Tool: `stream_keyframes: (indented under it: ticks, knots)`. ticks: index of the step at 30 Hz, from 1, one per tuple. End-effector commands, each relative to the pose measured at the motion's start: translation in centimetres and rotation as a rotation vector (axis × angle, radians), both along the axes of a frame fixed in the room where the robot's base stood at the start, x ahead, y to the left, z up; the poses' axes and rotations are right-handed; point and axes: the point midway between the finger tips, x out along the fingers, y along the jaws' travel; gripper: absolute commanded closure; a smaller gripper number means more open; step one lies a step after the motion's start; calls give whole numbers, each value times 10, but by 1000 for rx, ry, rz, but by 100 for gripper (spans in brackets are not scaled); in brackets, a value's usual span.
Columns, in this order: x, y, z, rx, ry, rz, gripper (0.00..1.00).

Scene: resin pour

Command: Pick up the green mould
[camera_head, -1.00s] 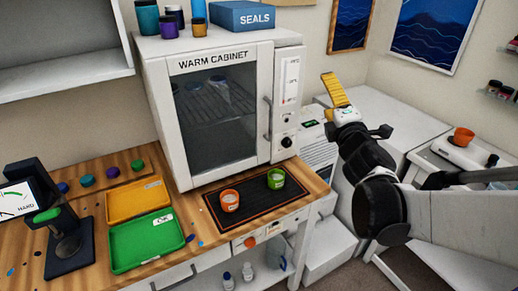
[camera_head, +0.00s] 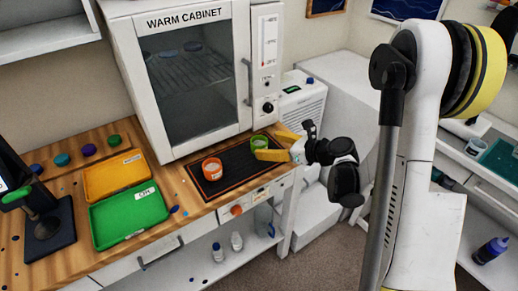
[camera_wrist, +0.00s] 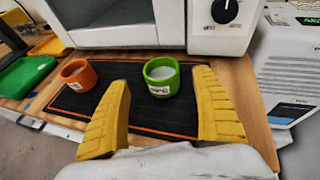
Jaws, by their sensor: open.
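The green mould (camera_wrist: 162,78) is a small round cup with a white label and pale contents. It stands upright on the black mat (camera_wrist: 152,120) in front of the warm cabinet. In the head view the green mould (camera_head: 260,142) shows just behind my yellow fingers. My gripper (camera_head: 273,145) is open and empty. In the wrist view, my gripper (camera_wrist: 170,110) has its two fingers spread wide, with the green mould a little beyond the tips and between them. I cannot tell the exact gap to it.
An orange mould (camera_wrist: 78,75) stands on the mat left of the green one. The warm cabinet (camera_head: 190,70) rises behind the mat. A green tray (camera_head: 130,217) and an orange tray (camera_head: 114,177) lie to the left on the wooden bench.

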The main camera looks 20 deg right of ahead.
Motion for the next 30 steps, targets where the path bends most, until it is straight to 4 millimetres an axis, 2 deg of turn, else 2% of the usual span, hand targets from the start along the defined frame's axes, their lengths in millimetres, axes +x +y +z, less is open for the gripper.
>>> stream_keyframes:
  ticks: [5, 12, 18, 19, 24, 25, 30]
  knots:
    - [12, 8, -7, 1, 1, 3, 24]
    - [40, 26, -19, 2, 0, 1, 24]
    - [41, 27, -18, 3, -1, -1, 24]
    - [41, 27, -18, 3, -1, -1, 26]
    - [41, 27, -18, 3, -1, -1, 78]
    - [41, 27, -18, 3, -1, -1, 82]
    - [41, 27, -18, 3, -1, -1, 82]
